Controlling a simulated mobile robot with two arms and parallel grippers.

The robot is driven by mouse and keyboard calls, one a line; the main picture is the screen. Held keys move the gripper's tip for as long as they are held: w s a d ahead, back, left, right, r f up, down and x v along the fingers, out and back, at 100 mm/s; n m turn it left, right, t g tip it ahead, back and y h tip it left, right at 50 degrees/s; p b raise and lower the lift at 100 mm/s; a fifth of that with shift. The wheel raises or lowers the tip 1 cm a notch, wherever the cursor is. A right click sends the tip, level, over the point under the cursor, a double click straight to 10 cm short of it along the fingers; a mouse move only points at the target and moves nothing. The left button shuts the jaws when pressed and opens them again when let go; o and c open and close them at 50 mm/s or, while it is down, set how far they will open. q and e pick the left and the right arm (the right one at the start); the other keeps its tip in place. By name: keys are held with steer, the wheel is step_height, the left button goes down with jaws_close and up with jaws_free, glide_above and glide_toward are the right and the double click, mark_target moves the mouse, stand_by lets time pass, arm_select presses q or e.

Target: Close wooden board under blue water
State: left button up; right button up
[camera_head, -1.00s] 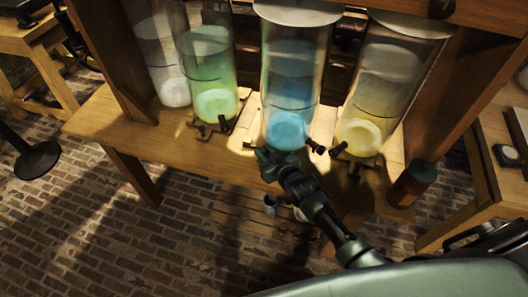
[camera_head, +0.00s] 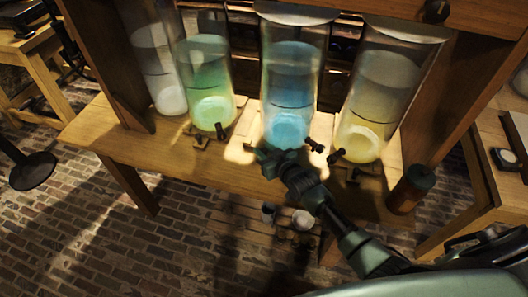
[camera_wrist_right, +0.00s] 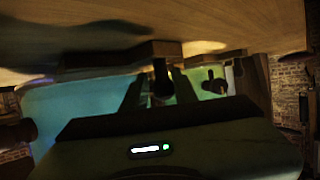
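The jar of blue water (camera_head: 290,85) stands on the wooden bench, with a bright pale-blue disc low inside it. My right gripper (camera_head: 264,158) is at the foot of this jar, by the bench's front edge. It hides most of the small wooden board there in the head view. In the right wrist view a small wooden board (camera_wrist_right: 167,48) with a dark knob (camera_wrist_right: 162,80) shows ahead. The two fingers of my right gripper (camera_wrist_right: 160,95) are apart, one on each side of the knob. Contact cannot be told. My left gripper is not in view.
Jars of green (camera_head: 205,85), yellow (camera_head: 375,95) and clear liquid (camera_head: 160,65) stand in the same row, with dark valves near their feet. A dark-capped brown bottle (camera_head: 408,195) stands at the bench's right end.

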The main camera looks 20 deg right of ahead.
steer(key=shift+s+d, duration=0.1)
steer(key=v, duration=0.7)
steer(key=shift+s+r, duration=0.2)
steer(key=shift+s, duration=0.1)
